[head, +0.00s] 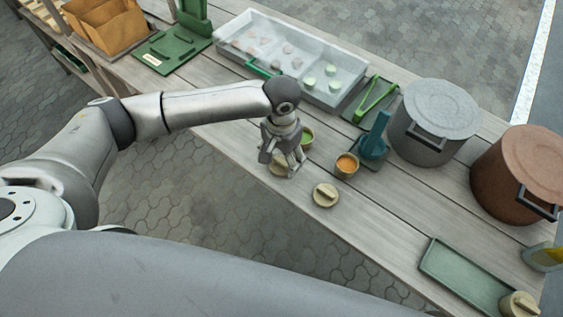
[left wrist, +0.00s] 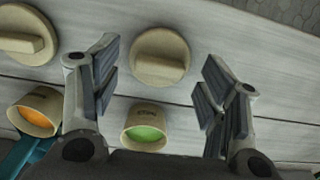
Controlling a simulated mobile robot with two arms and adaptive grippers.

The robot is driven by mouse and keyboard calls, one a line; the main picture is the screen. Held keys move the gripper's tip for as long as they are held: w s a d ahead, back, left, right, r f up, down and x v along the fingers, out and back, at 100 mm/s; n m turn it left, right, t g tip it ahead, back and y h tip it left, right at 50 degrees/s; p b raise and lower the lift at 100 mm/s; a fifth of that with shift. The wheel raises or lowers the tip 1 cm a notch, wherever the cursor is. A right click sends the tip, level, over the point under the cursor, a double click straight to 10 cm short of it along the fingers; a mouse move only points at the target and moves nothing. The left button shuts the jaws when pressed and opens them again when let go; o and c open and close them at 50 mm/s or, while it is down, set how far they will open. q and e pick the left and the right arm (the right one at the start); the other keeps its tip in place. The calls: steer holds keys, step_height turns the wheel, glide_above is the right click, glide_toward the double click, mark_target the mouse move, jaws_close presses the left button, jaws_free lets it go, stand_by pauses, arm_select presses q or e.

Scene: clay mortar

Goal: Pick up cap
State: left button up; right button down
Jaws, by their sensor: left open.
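A round beige cap (head: 279,169) with a raised bar handle lies on the wooden table under my left gripper (head: 280,160), partly hidden by it in the head view. In the left wrist view this cap (left wrist: 160,56) shows between the two fingers of my left gripper (left wrist: 158,72), which is open and empty. A second, similar cap (head: 325,195) lies to the right; it shows at the left edge of the left wrist view (left wrist: 28,35). I cannot tell any contact with the cap. My right gripper is not in view.
A cup with green contents (head: 306,138) and one with orange contents (head: 346,166) stand close by. A teal holder (head: 374,142), a grey pot (head: 432,125) and a brown pot (head: 515,180) stand right. A white tray (head: 240,57) lies behind.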

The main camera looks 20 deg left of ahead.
arm_select(q)
steer(key=shift+f, duration=0.5)
steer(key=c, duration=0.8)
steer(key=shift+r, duration=0.1)
